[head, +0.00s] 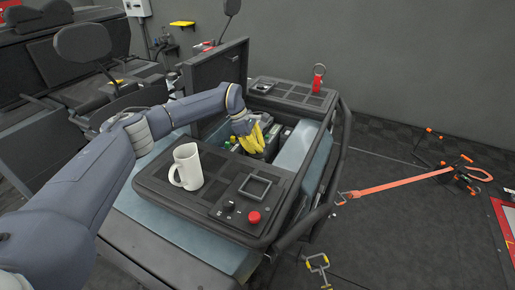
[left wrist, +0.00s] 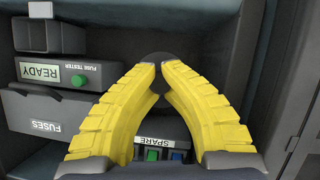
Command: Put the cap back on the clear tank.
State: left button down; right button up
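My left gripper (head: 252,140), with yellow fingers, reaches down into the open compartment behind the mug. In the left wrist view its fingertips (left wrist: 158,66) are close together, with a narrow gap. A dark round piece, which looks like the cap (left wrist: 155,57), shows at and between the tips, and the fingers appear shut on it. Its lower part is hidden by the fingers. I cannot make out the clear tank in either view. My right gripper is not in view.
In the compartment are a fuse tester (left wrist: 85,76), a fuses drawer (left wrist: 45,112) and a spare bin (left wrist: 160,148). A white mug (head: 187,167) and a red button (head: 254,217) are on the near console. A red tag (head: 318,78) stands on the far console.

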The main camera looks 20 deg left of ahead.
pick_arm(q)
jog(key=c, duration=0.9)
grip_release()
jog(key=shift+r, duration=0.1)
jog(key=shift+r, duration=3.4)
jog(key=shift+c, duration=0.6)
grip_shut()
